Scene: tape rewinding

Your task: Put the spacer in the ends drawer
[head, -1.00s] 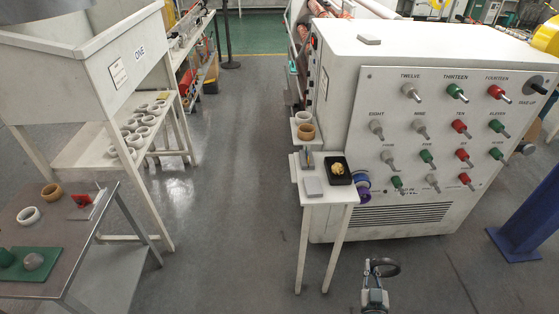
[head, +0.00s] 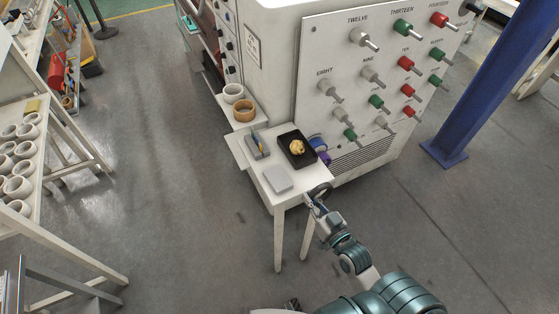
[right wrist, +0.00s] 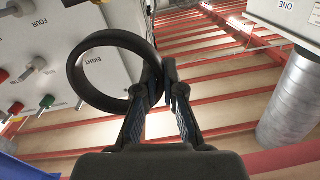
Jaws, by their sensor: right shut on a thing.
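My right gripper (head: 314,199) is shut on a dark ring (head: 322,189), which appears to be the spacer. In the right wrist view the black ring (right wrist: 75,72) is held by its rim between the fingertips (right wrist: 162,88), with its open hole facing the camera. In the head view the gripper and ring are at the front right corner of the small white table (head: 283,202); I cannot tell whether they touch it. I see no drawer that I can read as the ends drawer. My left gripper is not in view.
On the small table are a black tray (head: 309,164) with a yellow lump, a grey block (head: 278,180) and a grey holder (head: 258,146). White and tan rings (head: 244,111) stand behind. The knobbed machine (head: 300,80) is close behind the table. Open floor (head: 170,180) lies left.

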